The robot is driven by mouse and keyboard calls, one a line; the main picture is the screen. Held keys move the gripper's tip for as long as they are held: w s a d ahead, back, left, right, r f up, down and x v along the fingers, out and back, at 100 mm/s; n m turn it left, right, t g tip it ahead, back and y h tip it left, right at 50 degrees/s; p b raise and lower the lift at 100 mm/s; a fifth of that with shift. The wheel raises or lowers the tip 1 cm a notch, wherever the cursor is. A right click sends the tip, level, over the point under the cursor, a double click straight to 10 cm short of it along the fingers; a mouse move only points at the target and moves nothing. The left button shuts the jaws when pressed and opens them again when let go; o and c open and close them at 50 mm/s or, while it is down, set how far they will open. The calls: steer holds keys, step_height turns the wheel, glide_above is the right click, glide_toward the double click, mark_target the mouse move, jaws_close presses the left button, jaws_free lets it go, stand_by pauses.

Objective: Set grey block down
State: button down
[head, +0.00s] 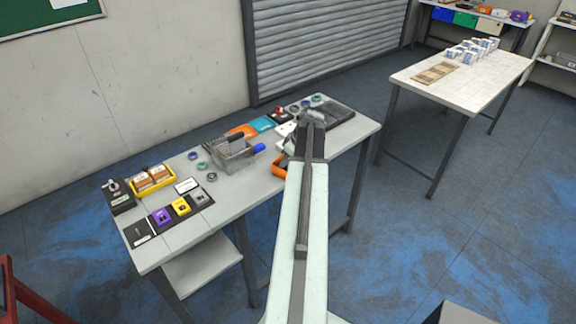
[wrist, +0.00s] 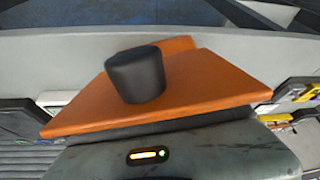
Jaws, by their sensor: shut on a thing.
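A grey block (head: 200,197) stands at the right end of a row on the near table, beside a yellow block (head: 180,207) and a purple block (head: 160,217), in the head view. My gripper (head: 279,168) is over the right half of that table, well to the right of the row. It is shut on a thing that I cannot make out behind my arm. The wrist view shows an orange slab (wrist: 205,82) with a dark cylinder (wrist: 135,75) on it; I cannot tell whether these belong to my gripper or to what it holds.
A yellow tray (head: 153,179) with brown packs is behind the row. A second table (head: 490,83) with white packages stands at the back right.

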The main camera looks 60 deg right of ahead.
steer(key=shift+f, duration=0.2)
steer(key=c, duration=1)
jaws_free()
steer(key=shift+r, duration=0.1)
steer(key=shift+r, duration=0.15)
steer(key=p+v, duration=1.1)
steer(key=v, duration=0.1)
steer(key=shift+r, duration=0.2)
steer(key=shift+d+f, duration=0.1)
steer(key=shift+f, duration=0.05)
